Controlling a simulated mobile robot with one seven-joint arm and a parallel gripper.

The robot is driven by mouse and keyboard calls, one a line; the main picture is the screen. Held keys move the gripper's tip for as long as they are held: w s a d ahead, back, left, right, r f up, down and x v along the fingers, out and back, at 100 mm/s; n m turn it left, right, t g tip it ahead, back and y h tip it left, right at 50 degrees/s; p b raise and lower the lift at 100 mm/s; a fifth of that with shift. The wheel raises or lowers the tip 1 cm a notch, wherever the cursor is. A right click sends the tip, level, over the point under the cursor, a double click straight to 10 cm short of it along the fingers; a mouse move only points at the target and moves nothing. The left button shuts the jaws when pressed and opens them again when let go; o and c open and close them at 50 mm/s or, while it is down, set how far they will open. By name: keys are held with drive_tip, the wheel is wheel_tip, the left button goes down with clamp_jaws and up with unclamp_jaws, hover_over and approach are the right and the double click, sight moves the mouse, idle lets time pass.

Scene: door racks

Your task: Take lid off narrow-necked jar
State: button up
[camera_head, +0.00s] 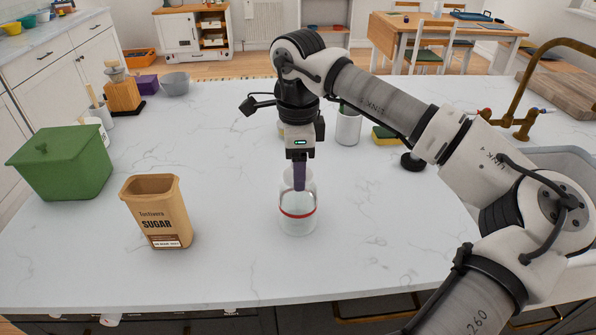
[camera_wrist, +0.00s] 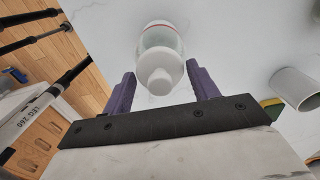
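A narrow-necked clear glass jar (camera_head: 298,226) with a red band stands upright on the white marble counter. In the wrist view the jar (camera_wrist: 160,37) shows with a pale round lid (camera_wrist: 160,68) and a knob towards me. My gripper (camera_head: 299,182) points down at the jar's top. In the wrist view my gripper (camera_wrist: 161,70) is open, with one purple finger on each side of the lid and a visible gap to each. In the head view a finger overlaps the jar's upper part, so the lid is hard to make out there.
A sugar tin (camera_head: 158,212) and a green bin (camera_head: 62,162) stand to the left. A white cup (camera_head: 348,128), a sponge (camera_head: 385,135) and a black round object (camera_head: 412,161) are behind right. The counter around the jar is clear.

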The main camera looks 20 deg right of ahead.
drive_tip(key=c, duration=0.6)
drive_tip(key=shift+r, duration=0.15)
